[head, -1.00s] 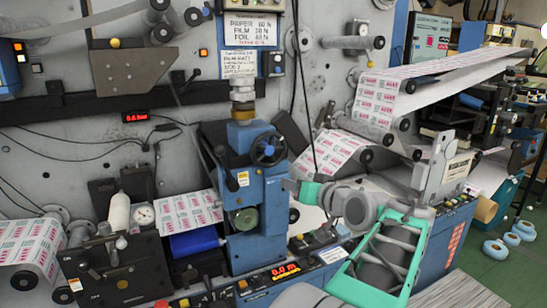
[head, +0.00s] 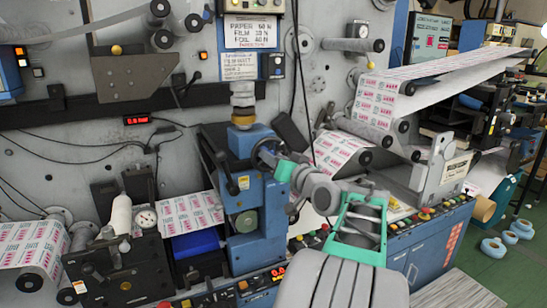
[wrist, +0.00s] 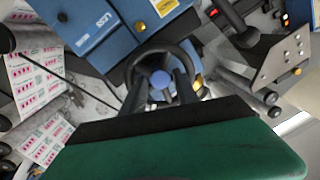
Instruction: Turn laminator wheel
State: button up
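The laminator wheel is a black handwheel (head: 264,150) on the upper front of the blue laminator stand (head: 262,200). My gripper (head: 283,170), with its green end piece, is at the right side of the wheel and hides part of it. In the wrist view the wheel rim (wrist: 165,48) and its blue hub (wrist: 160,83) lie straight ahead. The two dark fingers of my gripper (wrist: 159,92) appear spread apart, one on each side of the hub. I cannot tell whether either finger touches the wheel. The near part of the rim is hidden.
A black lever (head: 224,172) stands just left of the wheel. Printed web (head: 192,213) runs into the stand from the left. A control panel with buttons (head: 425,215) is on the right. Black cables hang above my arm.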

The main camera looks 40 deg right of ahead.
grip_shut()
jog(key=shift+f, duration=0.1)
jog(key=n+b, duration=0.1)
jog(key=b, duration=0.4)
jog(key=shift+n, duration=0.4)
jog(key=shift+o, duration=0.6)
grip_release()
